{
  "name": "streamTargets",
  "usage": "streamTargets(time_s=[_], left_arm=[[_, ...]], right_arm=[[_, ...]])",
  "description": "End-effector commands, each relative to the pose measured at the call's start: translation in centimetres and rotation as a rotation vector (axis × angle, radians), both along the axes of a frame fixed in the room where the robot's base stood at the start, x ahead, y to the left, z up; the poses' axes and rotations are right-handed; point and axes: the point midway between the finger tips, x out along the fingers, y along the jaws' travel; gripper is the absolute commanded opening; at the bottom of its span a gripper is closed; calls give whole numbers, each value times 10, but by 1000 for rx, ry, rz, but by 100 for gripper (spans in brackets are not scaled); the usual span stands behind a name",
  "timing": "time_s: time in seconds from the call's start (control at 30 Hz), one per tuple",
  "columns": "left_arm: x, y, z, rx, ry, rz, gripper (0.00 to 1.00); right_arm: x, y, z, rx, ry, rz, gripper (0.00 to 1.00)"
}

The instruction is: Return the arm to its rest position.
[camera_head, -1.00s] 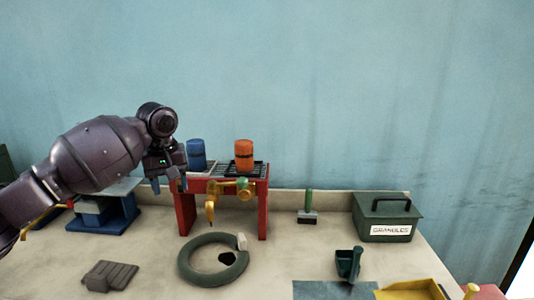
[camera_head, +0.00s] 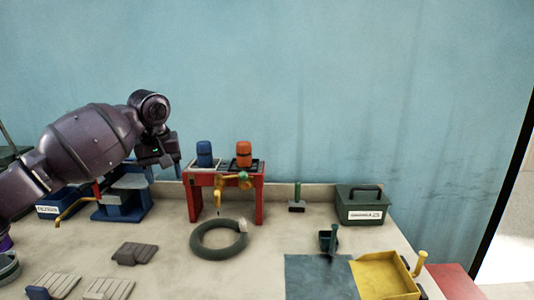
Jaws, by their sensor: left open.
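My left arm comes in from the left, and its gripper (camera_head: 176,172) points down just left of the red stand. The gripper is open, and nothing shows between its fingers. The red stand (camera_head: 259,202) carries a blue canister (camera_head: 204,154) and an orange canister (camera_head: 244,154) on its dark top. A yellow spout (camera_head: 217,196) with a green-knobbed valve hangs at its front. My right gripper is not in view.
A dark ring (camera_head: 203,245) lies before the stand. A green granules box (camera_head: 361,205), a scoop (camera_head: 328,240), a blue-grey mat (camera_head: 315,277) and a yellow dustpan (camera_head: 385,274) are at the right. Grey pads (camera_head: 134,253) lie at front left. A blue stand (camera_head: 124,206) is behind my arm.

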Motion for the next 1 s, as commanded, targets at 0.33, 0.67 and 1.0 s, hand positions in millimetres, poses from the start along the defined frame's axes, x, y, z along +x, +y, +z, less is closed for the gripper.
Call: streamTargets(time_s=[0.33,0.67,1.0], left_arm=[[40,-21,26,34,-339,-309,58],[61,-82,50,124,-804,-651,58],[34,-121,-31,180,-1164,-863,58]], right_arm=[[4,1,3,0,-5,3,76],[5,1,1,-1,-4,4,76],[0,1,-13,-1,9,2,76]])
